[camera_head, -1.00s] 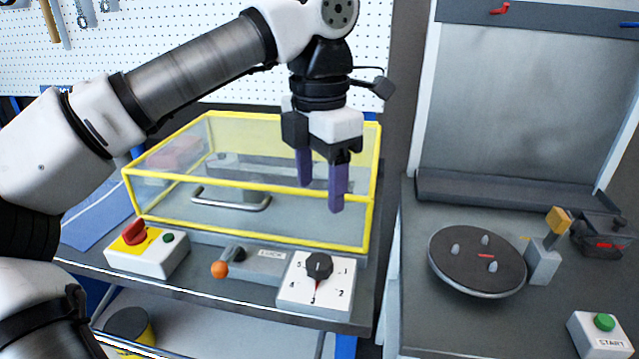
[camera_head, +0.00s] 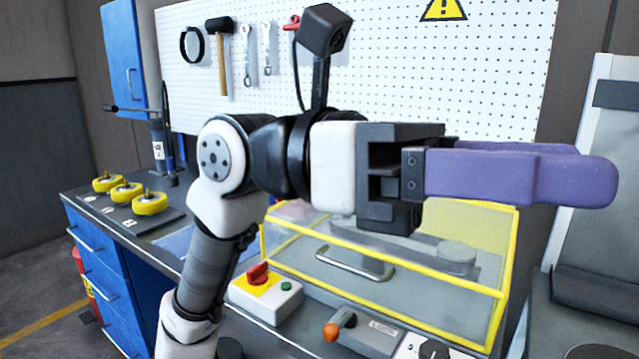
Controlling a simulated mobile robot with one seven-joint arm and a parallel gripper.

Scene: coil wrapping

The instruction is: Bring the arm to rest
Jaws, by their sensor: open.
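My gripper (camera_head: 575,178) is raised in front of the camera and points to the right. Its purple fingers overlap in this side-on view, and nothing shows between them. It is open and touches nothing that I can see. My arm (camera_head: 205,270) rises from the lower left and bends at the wrist. Behind and below the gripper stands the clear guard box with a yellow frame (camera_head: 508,265), its lid closed, on the bench.
A control box (camera_head: 262,300) with a red switch and green button stands before the guard. An orange-knobbed lever (camera_head: 331,331) is beside it. Several yellow wheels (camera_head: 150,202) sit at left. The pegboard (camera_head: 400,70) with hanging tools is behind.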

